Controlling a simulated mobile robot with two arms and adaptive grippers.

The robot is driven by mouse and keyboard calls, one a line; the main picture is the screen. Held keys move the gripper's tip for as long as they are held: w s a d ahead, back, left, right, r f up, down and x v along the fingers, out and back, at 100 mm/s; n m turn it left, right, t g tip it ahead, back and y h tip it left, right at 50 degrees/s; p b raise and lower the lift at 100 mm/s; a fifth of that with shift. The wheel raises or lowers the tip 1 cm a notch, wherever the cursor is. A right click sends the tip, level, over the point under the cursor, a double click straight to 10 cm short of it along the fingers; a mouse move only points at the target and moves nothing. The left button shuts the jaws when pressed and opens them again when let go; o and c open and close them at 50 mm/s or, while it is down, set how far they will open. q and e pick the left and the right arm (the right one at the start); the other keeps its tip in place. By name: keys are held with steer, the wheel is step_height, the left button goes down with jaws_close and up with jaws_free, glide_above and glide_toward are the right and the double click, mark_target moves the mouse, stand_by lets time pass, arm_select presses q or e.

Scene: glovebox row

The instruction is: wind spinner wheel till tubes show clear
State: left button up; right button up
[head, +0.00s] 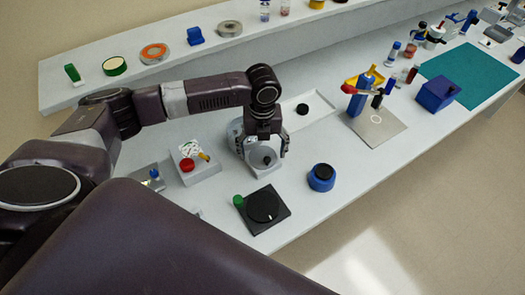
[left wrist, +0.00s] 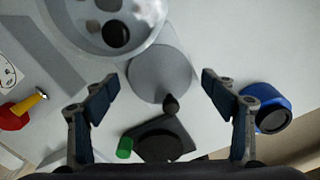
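The spinner's grey wheel (head: 265,161) lies flat on the bench below my left gripper, with a small dark knob. In the left wrist view the wheel (left wrist: 155,72) and its knob (left wrist: 170,103) show between the spread fingers. A pale round bowl (left wrist: 150,12) of the spinner is beyond the wheel, with dark round shapes inside; whether the tubes are clear cannot be told. My left gripper (head: 263,148) is open, pointing down over the wheel; its fingers also show in the left wrist view (left wrist: 160,92). Contact with the knob is not visible. My right gripper is not in view.
A black dial box (head: 264,209) with a green button is in front of the spinner, and a blue jar (head: 321,178) to its right. A white tray (head: 322,113) lies behind.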

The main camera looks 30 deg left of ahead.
mark_target(262, 157)
arm_select(q)
step_height(262, 157, up, 12)
stand_by(0.7)
steer(key=shift+f, duration=0.1)
stand_by(0.7)
